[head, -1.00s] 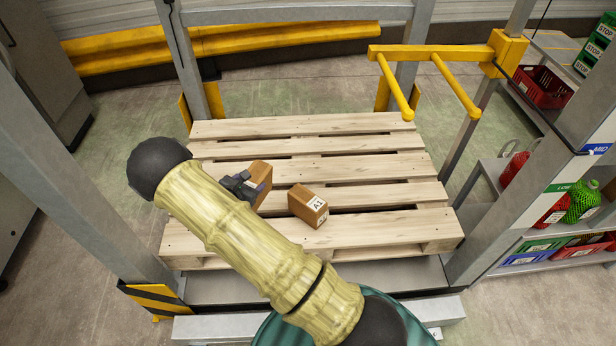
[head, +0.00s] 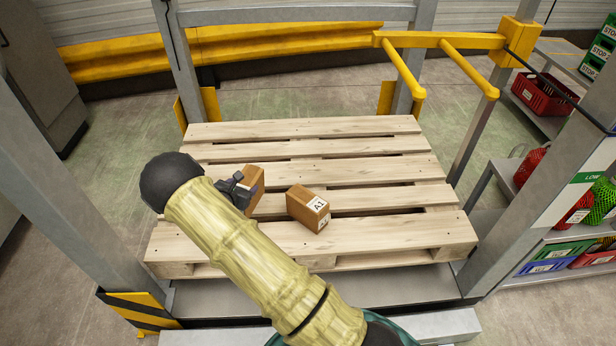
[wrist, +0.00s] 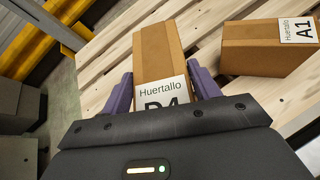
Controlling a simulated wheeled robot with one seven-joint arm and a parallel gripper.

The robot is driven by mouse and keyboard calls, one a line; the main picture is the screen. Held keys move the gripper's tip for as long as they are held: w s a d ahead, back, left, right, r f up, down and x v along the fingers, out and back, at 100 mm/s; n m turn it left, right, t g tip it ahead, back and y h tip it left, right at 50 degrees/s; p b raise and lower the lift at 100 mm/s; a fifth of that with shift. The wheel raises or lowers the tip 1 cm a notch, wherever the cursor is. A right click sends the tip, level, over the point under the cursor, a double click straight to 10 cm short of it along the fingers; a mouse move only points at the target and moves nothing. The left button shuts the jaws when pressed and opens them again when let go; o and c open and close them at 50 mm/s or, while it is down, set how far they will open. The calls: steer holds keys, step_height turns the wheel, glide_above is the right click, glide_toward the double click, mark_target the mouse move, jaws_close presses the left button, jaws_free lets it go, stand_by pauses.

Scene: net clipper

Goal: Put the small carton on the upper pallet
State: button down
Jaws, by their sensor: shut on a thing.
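My gripper (head: 237,188) is over the left part of the wooden pallet (head: 390,232). It is shut on a brown carton (head: 254,178), partly hidden by the gripper and arm in the head view. In the wrist view the carton (wrist: 158,52) sits between two purple fingers and its label reads "Huertallo" with a partly covered code below. I cannot tell whether it touches the pallet. A second brown carton (head: 304,206), labelled A1, lies on the pallet to the right, apart from the held one. It also shows in the wrist view (wrist: 255,55).
Grey posts frame the pallet on both sides. A yellow two-pronged arm (head: 440,40) juts in at the back right. A shelf with red and green net bags (head: 599,203) and crates (head: 545,262) stands at the right. The pallet's back and right are clear.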

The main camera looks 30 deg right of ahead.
steer(key=shift+r, duration=0.2)
steer(key=s+r+m+g+h, duration=0.1)
steer(key=s, duration=0.9)
steer(key=s+d+r+m+h, duration=0.1)
steer(key=s+r, duration=0.1)
steer(key=s, duration=0.8)
steer(key=shift+s+d+r+g, duration=0.15)
steer(key=shift+s+d+g, duration=0.15)
steer(key=shift+g, duration=0.1)
steer(key=shift+d, duration=0.15)
